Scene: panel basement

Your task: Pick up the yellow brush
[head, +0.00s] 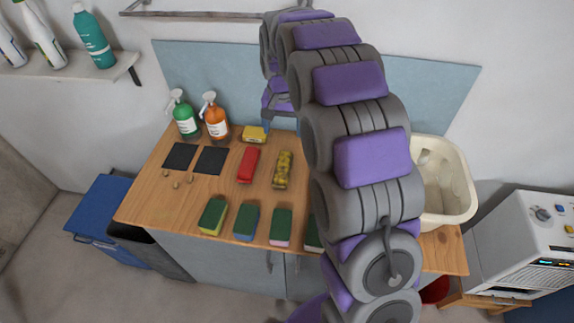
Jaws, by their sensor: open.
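A long mottled yellow item (283,169), which looks like the yellow brush, lies on the wooden counter (160,208) beside a red brush-like item (248,164). A shorter yellow block (255,133) lies further back; I cannot tell for sure what it is. My arm rises over the right of the counter and bends down at the back. My gripper (281,112) is open above the back of the counter, behind the mottled yellow item and apart from it. Its fingertips are small and hard to make out. My arm hides part of the counter's right half.
Several sponges (245,222) line the front edge. A green bottle (184,118) and an orange bottle (215,118) stand at the back left near two black squares (180,156). A cream basin (446,180) stands at the right. A shelf (75,73) holds bottles.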

